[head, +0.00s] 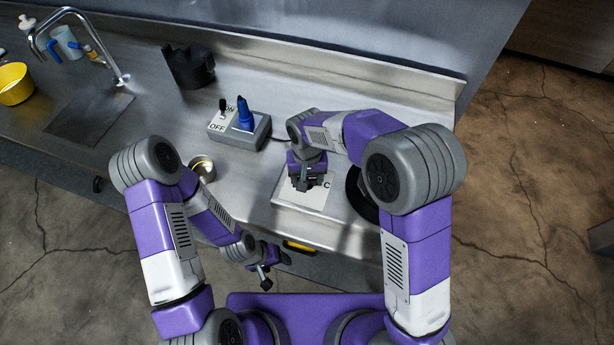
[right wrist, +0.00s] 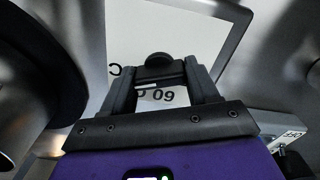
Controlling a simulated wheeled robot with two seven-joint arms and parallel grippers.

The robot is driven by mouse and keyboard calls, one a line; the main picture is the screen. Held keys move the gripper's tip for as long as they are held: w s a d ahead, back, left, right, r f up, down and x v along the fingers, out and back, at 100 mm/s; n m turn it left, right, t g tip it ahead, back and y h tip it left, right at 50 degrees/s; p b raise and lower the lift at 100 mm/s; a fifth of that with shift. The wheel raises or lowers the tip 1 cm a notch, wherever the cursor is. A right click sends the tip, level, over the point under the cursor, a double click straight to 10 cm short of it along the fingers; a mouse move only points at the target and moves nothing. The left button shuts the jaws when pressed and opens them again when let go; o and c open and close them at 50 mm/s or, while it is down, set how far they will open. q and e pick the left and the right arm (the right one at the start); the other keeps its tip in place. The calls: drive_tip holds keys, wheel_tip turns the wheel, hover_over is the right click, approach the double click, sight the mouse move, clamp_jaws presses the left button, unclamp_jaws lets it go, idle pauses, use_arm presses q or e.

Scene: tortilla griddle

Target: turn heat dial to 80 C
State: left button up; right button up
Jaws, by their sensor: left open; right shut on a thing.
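The heat dial panel (head: 318,205) is a white plate on the steel counter, with a letter C at its right side. In the right wrist view the panel (right wrist: 195,30) shows an upside-down 60 beside the dial. My right gripper (head: 303,183) is over the panel, shut on the black dial knob (right wrist: 158,66), which sits between its fingers. The gripper hides much of the dial face, and I cannot tell the exact reading. My left gripper (head: 263,277) is open and empty, low in front of the counter's front edge.
A dark round griddle (head: 356,190) lies right of the panel, partly behind my right arm. A switch box (head: 255,137) marked ON and OFF, with a blue object (head: 244,115), stands to the left. A small round tin (head: 203,168) and black holder (head: 188,67) stand further left.

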sight(307, 179)
drive_tip(key=shift+m, duration=0.3)
drive_tip(key=o, duration=1.1)
drive_tip(key=shift+c, duration=0.2)
wheel_tip(307, 179, up, 8)
drive_tip(key=shift+f+p, duration=0.2)
drive_tip(key=shift+p, duration=0.4)
